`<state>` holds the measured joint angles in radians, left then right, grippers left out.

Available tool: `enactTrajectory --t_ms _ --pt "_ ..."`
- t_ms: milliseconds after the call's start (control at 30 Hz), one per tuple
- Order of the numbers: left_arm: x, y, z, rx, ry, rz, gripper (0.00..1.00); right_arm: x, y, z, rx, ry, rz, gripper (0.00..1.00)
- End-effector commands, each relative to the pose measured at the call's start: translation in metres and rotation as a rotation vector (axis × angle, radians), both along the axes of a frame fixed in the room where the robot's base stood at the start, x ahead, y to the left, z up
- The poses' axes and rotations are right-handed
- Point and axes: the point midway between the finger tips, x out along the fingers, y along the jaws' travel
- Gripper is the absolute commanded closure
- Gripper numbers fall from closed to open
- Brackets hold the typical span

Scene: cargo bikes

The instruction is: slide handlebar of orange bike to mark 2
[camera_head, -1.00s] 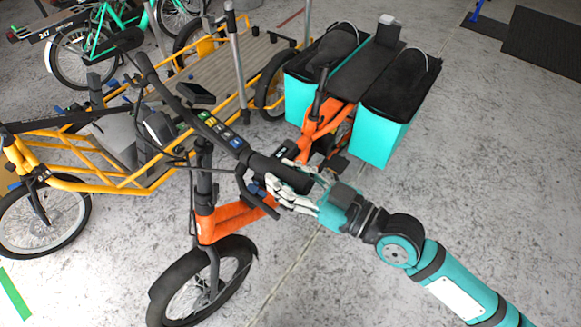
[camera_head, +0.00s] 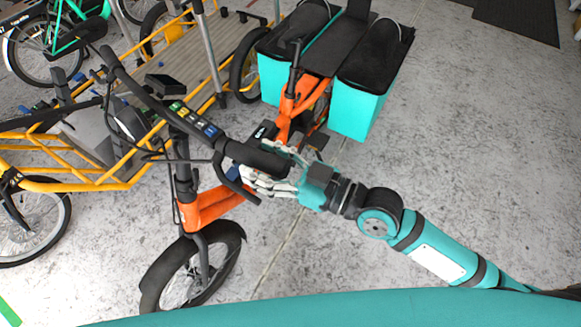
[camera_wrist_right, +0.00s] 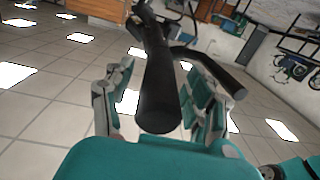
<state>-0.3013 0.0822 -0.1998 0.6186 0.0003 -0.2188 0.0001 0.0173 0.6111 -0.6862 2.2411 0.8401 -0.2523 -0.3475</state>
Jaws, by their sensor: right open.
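The orange bike (camera_head: 213,205) stands upright in the middle of the head view, its front wheel (camera_head: 192,270) towards me. Its black handlebar (camera_head: 140,88) runs from the upper left to a thick grip (camera_head: 255,158) at the right. Small coloured marks (camera_head: 190,119) line the bar inside the grip; their numbers are too small to read. My right gripper (camera_head: 258,177) is at the grip's end. In the right wrist view the open fingers (camera_wrist_right: 158,88) stand on both sides of the grip (camera_wrist_right: 160,100), with gaps visible. My left gripper is out of view.
A brake lever (camera_wrist_right: 212,70) sticks out beside the right-hand finger. Teal panniers (camera_head: 357,105) sit on the orange bike's rear. A yellow cargo bike (camera_head: 75,186) stands close on the left. The concrete floor (camera_head: 480,150) at the right is clear.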

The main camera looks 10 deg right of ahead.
Motion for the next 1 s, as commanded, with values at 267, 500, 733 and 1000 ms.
enactTrajectory --t_ms 267,500,733,1000 --pt "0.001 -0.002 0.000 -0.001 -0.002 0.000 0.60 -0.013 -0.020 -0.001 -0.007 0.001 0.001 0.44" --pt "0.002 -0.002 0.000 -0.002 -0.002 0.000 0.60 -0.036 -0.055 -0.002 -0.009 0.002 0.001 0.44" --pt "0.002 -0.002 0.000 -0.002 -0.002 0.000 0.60 -0.055 -0.082 -0.002 -0.007 0.004 0.003 0.44" --pt "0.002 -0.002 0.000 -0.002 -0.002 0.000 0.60 -0.065 -0.099 -0.001 -0.001 0.003 0.001 0.44"
